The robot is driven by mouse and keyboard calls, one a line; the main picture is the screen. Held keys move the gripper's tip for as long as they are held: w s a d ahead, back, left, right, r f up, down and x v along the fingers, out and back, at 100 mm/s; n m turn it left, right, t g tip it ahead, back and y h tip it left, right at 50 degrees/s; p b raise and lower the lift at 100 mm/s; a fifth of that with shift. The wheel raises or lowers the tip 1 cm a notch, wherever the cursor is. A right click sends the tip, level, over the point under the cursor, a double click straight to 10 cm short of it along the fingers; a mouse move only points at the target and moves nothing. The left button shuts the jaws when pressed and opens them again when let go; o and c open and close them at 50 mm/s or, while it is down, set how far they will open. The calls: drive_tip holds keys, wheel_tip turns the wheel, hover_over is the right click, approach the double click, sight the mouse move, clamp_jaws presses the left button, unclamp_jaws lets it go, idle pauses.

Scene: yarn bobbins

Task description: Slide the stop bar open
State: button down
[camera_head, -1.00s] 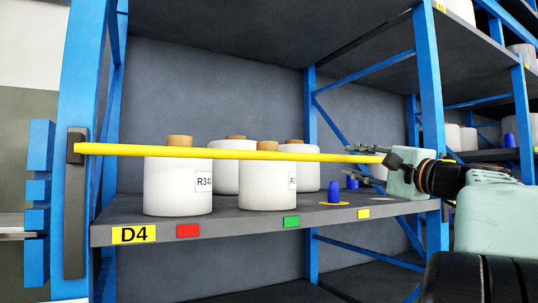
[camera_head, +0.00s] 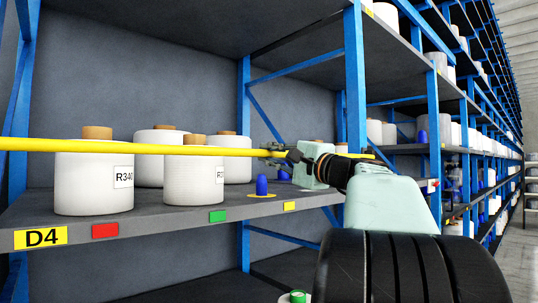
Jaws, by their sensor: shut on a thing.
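The yellow stop bar (camera_head: 130,147) runs nearly level across the front of shelf D4, above the shelf edge and in front of the bobbins. Its left end is out of the picture. A short piece of yellow shows right of my gripper, by the blue post. My gripper (camera_head: 273,153) is shut on the bar toward its right part, with my arm reaching in from the lower right. The fingers are small in view and partly overlap the bar.
White bobbins with brown cores (camera_head: 93,180) stand on the grey shelf (camera_head: 150,222) behind the bar. A blue cone (camera_head: 262,185) stands right of them. A blue post (camera_head: 355,75) rises just behind my arm. An aisle (camera_head: 515,240) is open at the far right.

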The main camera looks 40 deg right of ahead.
drive_tip(key=shift+f, duration=0.1)
wheel_tip(320, 180, down, 17)
drive_tip(key=b, duration=1.9)
drive_tip(key=shift+f, duration=0.2)
drive_tip(key=c, duration=1.9)
unclamp_jaws()
drive_tip(key=shift+c, duration=0.2)
drive_tip(key=shift+s, duration=0.15)
drive_tip(key=v, duration=1.1)
drive_tip(key=shift+s, duration=0.4)
drive_tip(key=shift+d+f, duration=0.1)
